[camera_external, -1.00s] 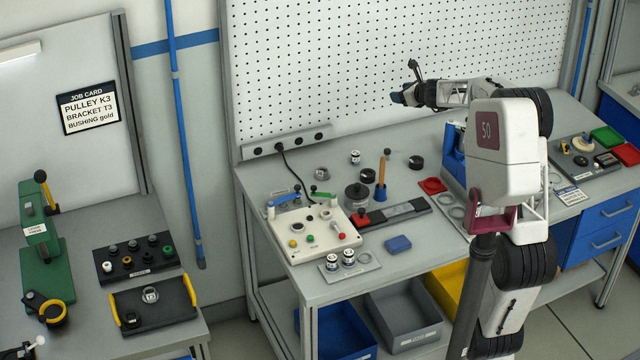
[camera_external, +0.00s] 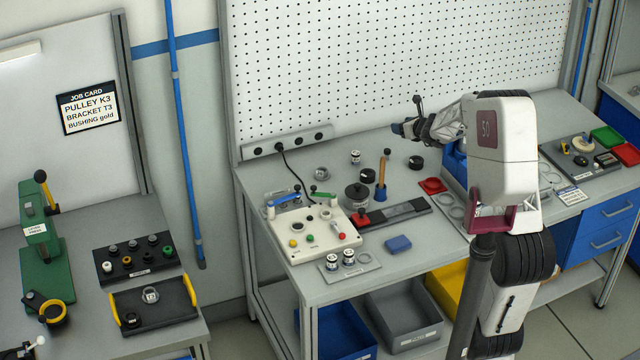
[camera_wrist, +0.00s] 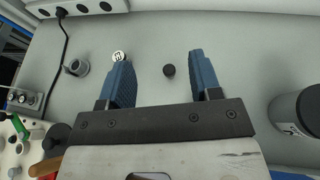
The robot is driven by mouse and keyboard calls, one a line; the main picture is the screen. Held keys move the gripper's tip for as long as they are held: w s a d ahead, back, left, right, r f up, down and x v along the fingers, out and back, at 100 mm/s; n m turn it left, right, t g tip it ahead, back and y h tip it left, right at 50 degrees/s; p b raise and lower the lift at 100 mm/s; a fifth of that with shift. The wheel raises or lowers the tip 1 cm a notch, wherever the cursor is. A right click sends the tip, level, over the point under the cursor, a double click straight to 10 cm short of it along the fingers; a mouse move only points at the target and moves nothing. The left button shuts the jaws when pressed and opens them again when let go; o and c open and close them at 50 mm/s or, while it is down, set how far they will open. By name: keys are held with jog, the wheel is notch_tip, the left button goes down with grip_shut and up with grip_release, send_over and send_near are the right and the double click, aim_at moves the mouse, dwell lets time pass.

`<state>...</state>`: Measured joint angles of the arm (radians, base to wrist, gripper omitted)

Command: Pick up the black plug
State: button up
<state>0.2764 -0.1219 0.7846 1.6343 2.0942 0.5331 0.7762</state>
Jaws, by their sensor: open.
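The black plug, a small dark round piece (camera_wrist: 169,70), stands on the grey bench in the wrist view, ahead of and between the two fingertips but not touching them. I take it to be the dark round piece (camera_external: 416,162) in the external view, though a similar dark piece (camera_external: 367,175) stands to its left. My gripper (camera_wrist: 160,65) is open and empty, with blue fingers. In the external view my gripper (camera_external: 398,129) is above the rear of the bench, apart from the pieces.
A white-labelled cylinder (camera_wrist: 118,56) shows right beside the left fingertip. A grey ring part (camera_wrist: 76,68) lies further left. A large dark labelled can (camera_wrist: 295,115) stands at the right. A tool with an orange handle (camera_external: 386,165) stands upright near the bench middle. The pegboard (camera_external: 400,60) closes the back.

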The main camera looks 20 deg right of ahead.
send_near(387, 152)
jog(key=w+f, duration=0.2)
jog(key=w, duration=0.1)
jog(key=shift+d, duration=0.15)
jog(key=shift+w, duration=0.15)
jog(key=shift+x, duration=1.2)
jog(key=shift+w, duration=0.1)
jog(key=shift+x, duration=2.5)
jog(key=shift+c, duration=0.3)
jog(key=c, duration=0.9)
